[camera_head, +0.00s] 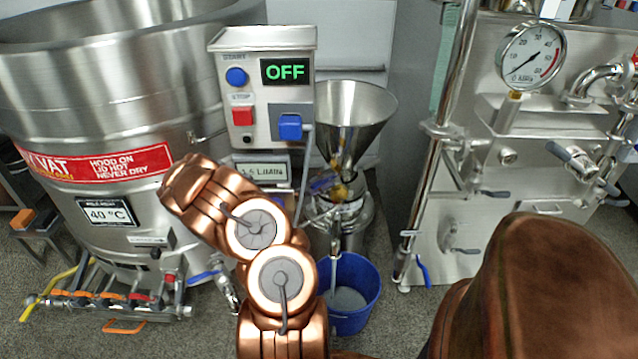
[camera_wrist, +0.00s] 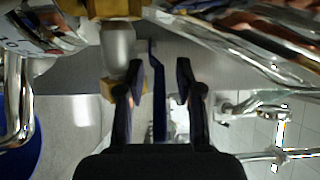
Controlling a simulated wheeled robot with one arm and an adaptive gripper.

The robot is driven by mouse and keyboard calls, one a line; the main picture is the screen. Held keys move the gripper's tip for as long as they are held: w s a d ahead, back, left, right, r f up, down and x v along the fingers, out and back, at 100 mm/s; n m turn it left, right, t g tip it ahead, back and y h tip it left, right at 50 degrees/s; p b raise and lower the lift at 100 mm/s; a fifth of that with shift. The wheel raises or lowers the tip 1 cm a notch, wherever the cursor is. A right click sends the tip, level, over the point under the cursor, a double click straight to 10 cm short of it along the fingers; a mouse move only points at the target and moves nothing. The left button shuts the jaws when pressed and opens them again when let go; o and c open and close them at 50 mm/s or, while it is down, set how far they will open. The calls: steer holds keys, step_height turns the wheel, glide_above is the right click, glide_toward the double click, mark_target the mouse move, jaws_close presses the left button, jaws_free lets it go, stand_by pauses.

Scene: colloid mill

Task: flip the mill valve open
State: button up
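The colloid mill stands in the middle of the head view, with a steel hopper (camera_head: 352,112) above a brass valve body (camera_head: 341,190). A blue handle (camera_head: 322,183) shows beside the brass, partly hard to make out. In the wrist view, a long thin blue lever (camera_wrist: 157,88) runs between the two black fingers of my gripper (camera_wrist: 158,82). The fingers are apart, with a visible gap on each side of the lever. Brass parts (camera_wrist: 112,8) show at the top of the wrist view. My gripper is not clearly visible in the head view.
The control box (camera_head: 262,90) reads OFF. A blue bucket (camera_head: 352,310) stands below the mill outlet. A large steel vat (camera_head: 95,80) is at left, with piped valves (camera_head: 110,300) low down. A steel panel with a gauge (camera_head: 530,55) is at right.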

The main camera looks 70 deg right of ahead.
steer(key=v, duration=1.2)
steer(key=shift+c, duration=0.3)
